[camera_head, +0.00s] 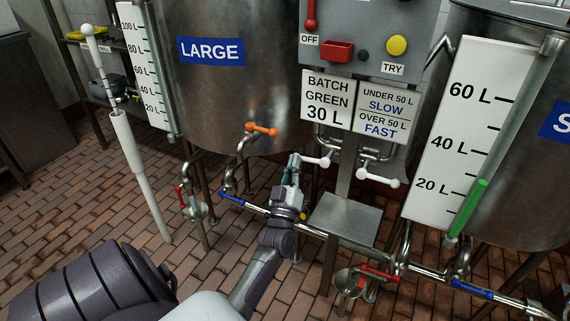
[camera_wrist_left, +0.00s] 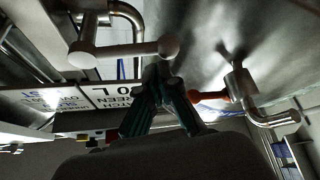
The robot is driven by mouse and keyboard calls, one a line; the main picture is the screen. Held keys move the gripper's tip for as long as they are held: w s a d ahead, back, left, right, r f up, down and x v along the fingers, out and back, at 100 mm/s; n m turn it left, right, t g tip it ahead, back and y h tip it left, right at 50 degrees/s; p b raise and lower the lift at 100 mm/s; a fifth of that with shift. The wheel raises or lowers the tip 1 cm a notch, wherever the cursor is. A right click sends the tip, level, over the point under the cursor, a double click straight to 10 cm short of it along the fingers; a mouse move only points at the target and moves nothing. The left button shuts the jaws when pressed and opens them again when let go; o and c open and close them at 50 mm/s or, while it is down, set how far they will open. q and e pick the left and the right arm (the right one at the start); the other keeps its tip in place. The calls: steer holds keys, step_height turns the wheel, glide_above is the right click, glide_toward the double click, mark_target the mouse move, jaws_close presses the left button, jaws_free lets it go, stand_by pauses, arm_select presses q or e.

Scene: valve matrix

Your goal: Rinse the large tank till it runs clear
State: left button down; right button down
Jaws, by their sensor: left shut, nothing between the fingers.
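The large steel tank (camera_head: 270,95) stands at upper left with a blue LARGE label. Its scale board (camera_head: 147,75) is at its left; I cannot make out coloured liquid in that tube. An orange valve handle (camera_head: 261,129) sits below the tank, and it also shows in the left wrist view (camera_wrist_left: 208,96). A red-handled valve (camera_head: 181,197) and a blue handle (camera_head: 231,198) are lower down. My left gripper (camera_head: 294,162) is shut and empty, close beside a white valve handle (camera_head: 316,161); contact is unclear. The fingertips (camera_wrist_left: 161,72) meet in the left wrist view. My right gripper is out of view.
A second white handle (camera_head: 379,179), a red handle (camera_head: 380,273) and another blue handle (camera_head: 472,289) lie rightward. The right tank's tube holds green liquid (camera_head: 468,208) near 20 L. The control panel (camera_head: 360,20) has a red lever and yellow button. A white pole (camera_head: 134,150) stands left.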

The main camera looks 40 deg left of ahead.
arm_select(q)
steer(key=d+v, duration=0.1)
steer(key=v, duration=0.8)
steer(key=shift+d+r, duration=0.2)
steer(key=shift+d, duration=0.1)
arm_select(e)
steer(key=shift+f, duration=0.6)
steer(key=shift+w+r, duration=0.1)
